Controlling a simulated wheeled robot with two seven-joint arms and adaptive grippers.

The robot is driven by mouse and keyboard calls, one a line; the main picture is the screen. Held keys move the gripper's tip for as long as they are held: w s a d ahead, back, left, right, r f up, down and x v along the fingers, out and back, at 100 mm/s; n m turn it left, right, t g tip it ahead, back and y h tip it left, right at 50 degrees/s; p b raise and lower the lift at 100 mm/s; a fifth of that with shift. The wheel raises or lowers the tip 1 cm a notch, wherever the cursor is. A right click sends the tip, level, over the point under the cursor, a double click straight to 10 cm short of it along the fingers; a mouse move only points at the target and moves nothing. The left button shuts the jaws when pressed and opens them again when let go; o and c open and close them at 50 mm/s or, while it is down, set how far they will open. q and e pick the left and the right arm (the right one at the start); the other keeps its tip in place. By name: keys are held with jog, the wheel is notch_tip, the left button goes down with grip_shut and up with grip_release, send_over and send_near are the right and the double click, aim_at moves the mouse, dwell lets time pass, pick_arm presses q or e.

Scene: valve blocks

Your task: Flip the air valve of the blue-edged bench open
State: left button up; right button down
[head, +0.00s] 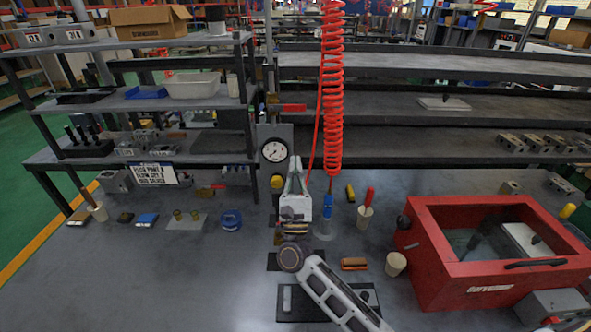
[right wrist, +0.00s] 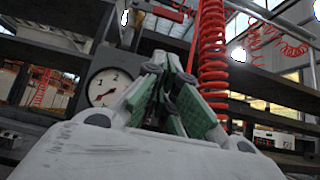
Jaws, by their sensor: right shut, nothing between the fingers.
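A red lever (head: 293,107) lies horizontally just above the round white pressure gauge (head: 274,150) at the back of the grey bench (head: 200,285). I take it for the air valve's handle; a red bar (right wrist: 166,10) also shows above the gauge in the right wrist view. My right gripper (head: 295,163) is shut and empty, pointing away from me, right of and lower than the gauge in the head view. Its closed fingertips (right wrist: 164,60) show in the right wrist view, apart from the red bar. I see no blue edge on the bench. My left gripper is not in view.
A red coiled hose (head: 332,80) hangs just right of my right gripper. Shelves (head: 185,103) rise at left and behind. The bench's left front is clear.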

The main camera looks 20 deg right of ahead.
aim_at(287, 108)
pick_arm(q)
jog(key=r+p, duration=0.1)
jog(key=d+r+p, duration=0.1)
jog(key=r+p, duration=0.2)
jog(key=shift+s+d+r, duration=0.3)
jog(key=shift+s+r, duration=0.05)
pick_arm(e)
jog(key=w+d+r, duration=0.1)
jog(key=w+r, duration=0.4)
jog(key=r, duration=0.4)
jog(key=shift+d, duration=0.25)
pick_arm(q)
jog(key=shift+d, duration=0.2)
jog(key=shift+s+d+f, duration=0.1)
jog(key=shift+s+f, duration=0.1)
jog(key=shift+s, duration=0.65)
pick_arm(e)
jog(key=shift+d+r+n+t+y, duration=0.1)
jog(key=shift+r+n+t+y, duration=0.05)
jog(key=shift+n+y, duration=0.4)
jog(key=shift+d+r+n+t+y, duration=0.1)
jog(key=shift+n+t+y, duration=0.05)
jog(key=shift+n+y, duration=0.4)
